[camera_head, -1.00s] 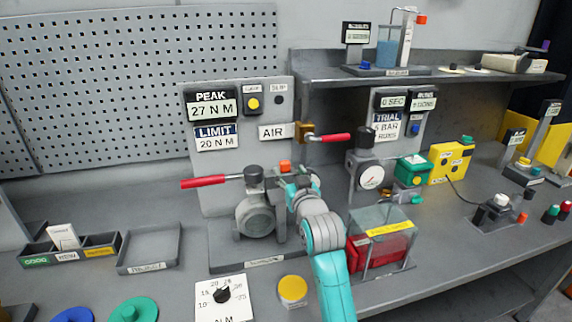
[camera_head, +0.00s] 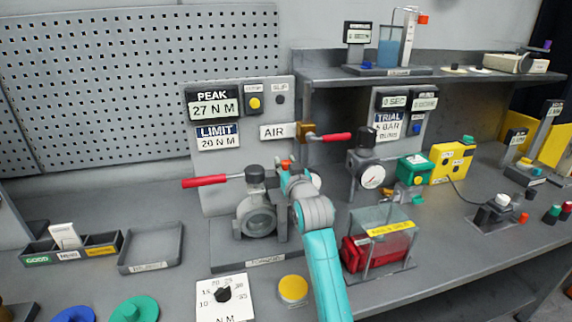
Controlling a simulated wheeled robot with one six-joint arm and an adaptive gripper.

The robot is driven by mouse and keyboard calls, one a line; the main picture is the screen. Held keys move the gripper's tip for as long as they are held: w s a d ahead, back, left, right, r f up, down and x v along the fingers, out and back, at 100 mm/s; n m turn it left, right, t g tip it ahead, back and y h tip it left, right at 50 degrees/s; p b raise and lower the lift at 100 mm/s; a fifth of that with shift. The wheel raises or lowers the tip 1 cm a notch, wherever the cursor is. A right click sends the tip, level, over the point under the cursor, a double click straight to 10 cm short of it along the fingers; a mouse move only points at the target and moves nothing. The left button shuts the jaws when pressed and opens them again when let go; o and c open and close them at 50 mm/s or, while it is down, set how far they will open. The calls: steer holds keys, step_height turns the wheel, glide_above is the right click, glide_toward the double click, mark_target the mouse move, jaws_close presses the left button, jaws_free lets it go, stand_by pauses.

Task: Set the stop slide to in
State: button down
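A grey valve body (camera_head: 257,217) with a round flange and a long red lever handle (camera_head: 204,181) stands on a labelled base plate (camera_head: 262,261). A small orange piece (camera_head: 286,164) shows just above my wrist, right of the valve's dark top cap. I cannot tell whether it belongs to the stop slide; no part labelled as the stop slide is readable. My teal arm reaches up from the bottom, and its end (camera_head: 293,182) is close beside the valve's right side. My fingers are hidden behind my own wrist, so their opening and any contact do not show.
A panel behind reads PEAK 27 N M (camera_head: 211,104) and LIMIT 20 N M (camera_head: 217,137). A red-handled AIR valve (camera_head: 328,138) juts out above right. A clear guard (camera_head: 385,230) over a red part stands right of my arm. A yellow button (camera_head: 293,289) and dial plate (camera_head: 222,298) lie in front.

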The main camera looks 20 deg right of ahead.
steer(key=shift+a, duration=1.4)
steer(key=shift+d, duration=0.1)
steer(key=c, duration=0.8)
jaws_free()
steer(key=shift+c, duration=0.2)
